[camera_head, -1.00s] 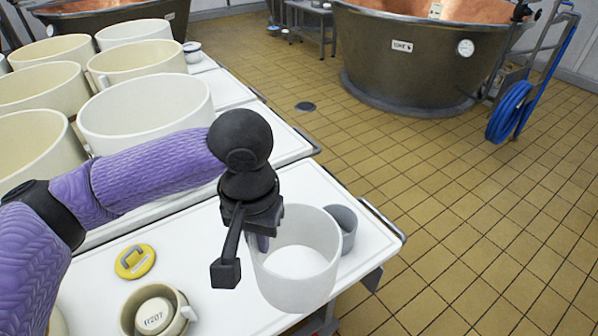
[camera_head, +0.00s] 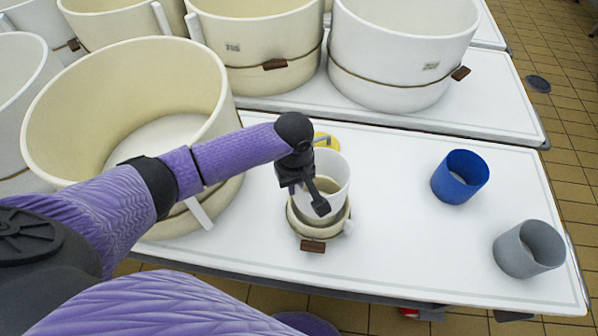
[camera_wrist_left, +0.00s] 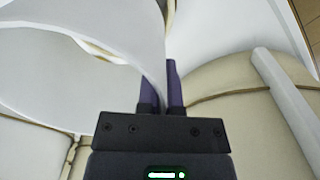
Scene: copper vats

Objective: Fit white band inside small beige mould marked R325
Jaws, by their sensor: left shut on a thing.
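The white band (camera_head: 338,172) is an open ring in the head view. My left gripper (camera_head: 310,190) is shut on its wall, and the band's wall (camera_wrist_left: 153,35) also shows between the fingers (camera_wrist_left: 160,88) in the left wrist view. A small beige mould (camera_head: 318,228) with a brown tag (camera_head: 313,246) stands on the white table directly below the band. The band looks upright over the mould's opening, its lower edge at or slightly within the rim; how deep I cannot tell. No R325 mark is readable. My right gripper is not in view.
A large beige mould (camera_head: 45,135) stands close on the left, under my arm. More large moulds (camera_head: 255,60) stand behind. A yellow disc (camera_head: 325,140) lies just behind the band. A blue cup (camera_head: 460,177) and a grey cup (camera_head: 529,249) stand on the right. The table between is clear.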

